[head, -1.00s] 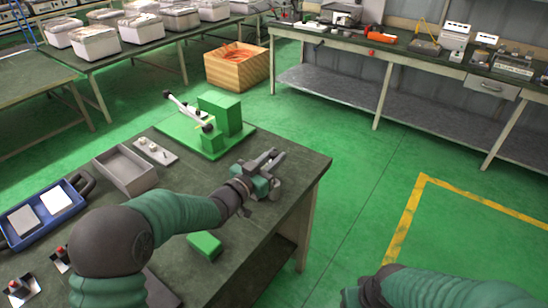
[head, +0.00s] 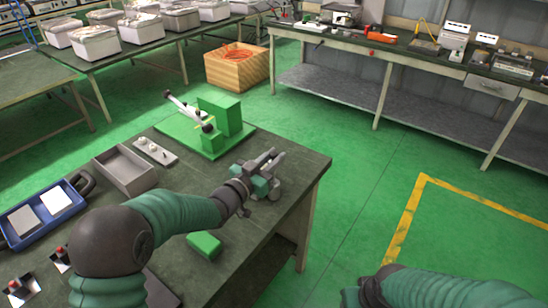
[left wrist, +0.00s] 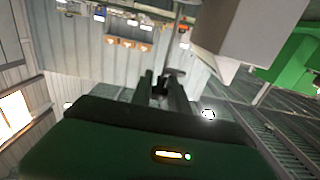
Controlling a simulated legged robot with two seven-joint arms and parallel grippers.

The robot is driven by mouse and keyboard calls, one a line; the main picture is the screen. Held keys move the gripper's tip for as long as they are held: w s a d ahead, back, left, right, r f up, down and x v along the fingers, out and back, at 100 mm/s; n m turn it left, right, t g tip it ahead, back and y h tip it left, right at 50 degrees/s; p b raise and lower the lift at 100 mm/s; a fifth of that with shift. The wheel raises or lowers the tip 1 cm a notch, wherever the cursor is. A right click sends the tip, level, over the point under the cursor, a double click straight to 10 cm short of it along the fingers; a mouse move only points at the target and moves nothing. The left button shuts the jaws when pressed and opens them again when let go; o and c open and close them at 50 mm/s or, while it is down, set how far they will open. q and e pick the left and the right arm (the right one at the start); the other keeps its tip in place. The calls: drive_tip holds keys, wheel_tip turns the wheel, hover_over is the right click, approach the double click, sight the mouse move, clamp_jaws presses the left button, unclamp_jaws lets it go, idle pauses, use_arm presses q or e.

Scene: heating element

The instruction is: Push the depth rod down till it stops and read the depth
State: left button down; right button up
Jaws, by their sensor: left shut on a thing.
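My left gripper (head: 272,160) is over the right part of the dark workbench, its fingers angled away from me. In the left wrist view the fingers (left wrist: 164,88) are close together around a small grey piece (left wrist: 173,73). A thin upright rod (left wrist: 177,40) runs up from this piece; I cannot tell for sure that it is the depth rod. A pale grey block (left wrist: 232,32) stands close beside the rod. A small grey part (head: 276,188) shows beside the gripper in the head view. No depth scale can be read. My right arm shows at the lower right; its fingers are out of view.
A green fixture (head: 228,112) with a lever stands behind the gripper. A green block (head: 204,245) lies nearer. A grey open tray (head: 126,168), a plate with small pegs (head: 156,151) and a blue tray (head: 42,215) are to the left. The bench's right edge is close.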

use_arm(q)
wheel_tip(320, 180, down, 4)
drive_tip(key=shift+r+b, duration=0.1)
drive_tip(key=shift+b, duration=1.1)
drive_tip(key=shift+r, duration=0.15)
drive_tip(key=c, duration=1.3)
unclamp_jaws()
drive_tip(key=shift+o, duration=0.2)
drive_tip(key=shift+s+a, duration=0.1)
drive_tip(key=v, duration=1.6)
drive_tip(key=shift+s+a+p, duration=0.2)
drive_tip(key=shift+s+p, duration=0.05)
drive_tip(key=shift+p, duration=0.1)
